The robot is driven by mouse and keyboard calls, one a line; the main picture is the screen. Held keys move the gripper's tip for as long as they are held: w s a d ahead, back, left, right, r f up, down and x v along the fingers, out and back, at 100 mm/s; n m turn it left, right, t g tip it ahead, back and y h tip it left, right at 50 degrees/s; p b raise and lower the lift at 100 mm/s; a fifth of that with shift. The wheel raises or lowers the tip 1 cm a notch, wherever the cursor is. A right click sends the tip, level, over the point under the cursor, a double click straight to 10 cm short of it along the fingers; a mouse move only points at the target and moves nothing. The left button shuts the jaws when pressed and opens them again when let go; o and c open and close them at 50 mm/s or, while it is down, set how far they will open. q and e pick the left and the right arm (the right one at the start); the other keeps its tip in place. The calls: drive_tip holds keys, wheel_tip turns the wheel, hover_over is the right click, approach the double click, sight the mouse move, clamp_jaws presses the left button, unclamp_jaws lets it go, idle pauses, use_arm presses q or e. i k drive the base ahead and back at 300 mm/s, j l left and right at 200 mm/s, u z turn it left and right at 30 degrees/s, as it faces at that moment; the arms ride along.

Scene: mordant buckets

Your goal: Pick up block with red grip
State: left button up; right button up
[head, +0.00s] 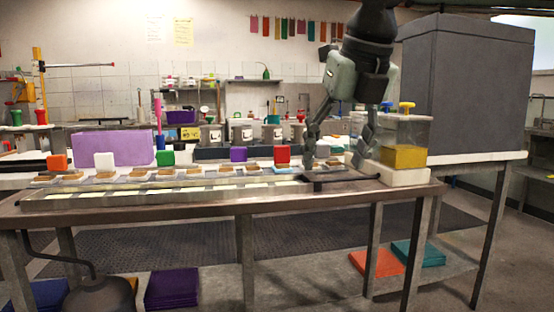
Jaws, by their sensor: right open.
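The block with the red grip (282,154) stands at the right end of a row of blocks with coloured grips on the bench. Its red upper part shows clearly; its lower part is small and hard to make out. My right gripper (334,160) comes down from above, just right of the red grip. Its fingers are spread apart, with nothing clearly held between them. The left fingertip is close to the red grip, but I cannot tell how far apart they are in depth. My left gripper is not in view.
Blocks with orange (57,161), white (104,160), green (165,157) and purple (238,154) grips share the row. A clear container with yellow contents (404,156) stands right of my right gripper. A large grey box (468,85) rises behind it. A lilac panel (112,148) stands at the back left.

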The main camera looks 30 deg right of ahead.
sight(282, 154)
drive_tip(key=i+l, duration=0.2)
drive_tip(key=i, duration=0.35)
drive_tip(key=i+l, duration=0.2)
drive_tip(key=i, duration=0.35)
